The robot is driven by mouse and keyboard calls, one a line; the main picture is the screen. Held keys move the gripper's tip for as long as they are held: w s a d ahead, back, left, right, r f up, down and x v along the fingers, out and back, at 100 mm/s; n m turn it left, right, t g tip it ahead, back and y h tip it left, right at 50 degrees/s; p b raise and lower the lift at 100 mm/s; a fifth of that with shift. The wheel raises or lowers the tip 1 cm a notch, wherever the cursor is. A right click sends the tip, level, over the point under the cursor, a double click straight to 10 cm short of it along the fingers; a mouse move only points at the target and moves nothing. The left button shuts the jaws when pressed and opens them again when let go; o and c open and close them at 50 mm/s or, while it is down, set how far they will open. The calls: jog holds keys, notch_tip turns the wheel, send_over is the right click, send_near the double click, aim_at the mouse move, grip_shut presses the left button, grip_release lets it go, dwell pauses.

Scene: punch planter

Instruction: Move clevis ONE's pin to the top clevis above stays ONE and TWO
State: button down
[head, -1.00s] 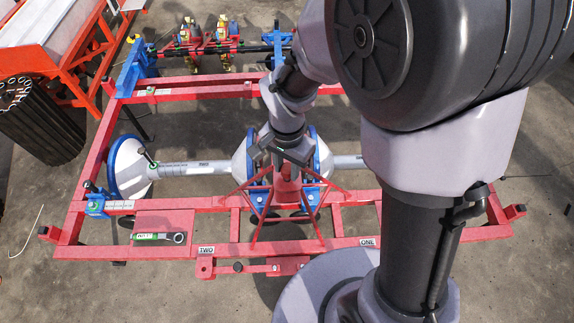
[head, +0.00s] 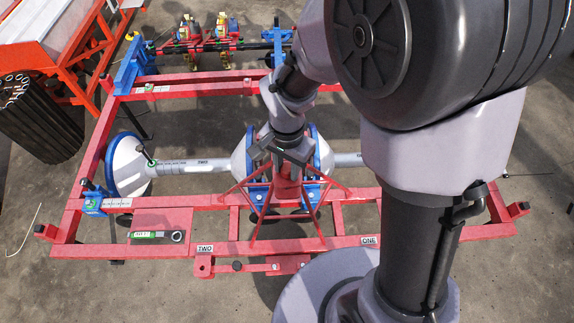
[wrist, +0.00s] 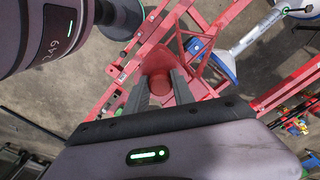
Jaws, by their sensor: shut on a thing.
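My gripper (head: 287,158) points down over the top of the red braced frame (head: 262,219), whose slanted stays rise from the lower beam. In the wrist view my gripper (wrist: 161,93) is closed around a red round part (wrist: 155,82). I cannot tell whether this is the pin or a part of the top clevis. My wrist and fingers hide most of the top clevis. The TWO label (head: 205,248) and the ONE label (head: 370,240) sit on the lower beam. Clevis ONE cannot be made out clearly.
White cones with blue rims (head: 128,165) sit on a grey shaft. An orange machine (head: 98,75) and a dark ribbed cylinder (head: 38,115) stand at upper left. Bare concrete shows around the red frame.

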jog(key=c, duration=1)
grip_release()
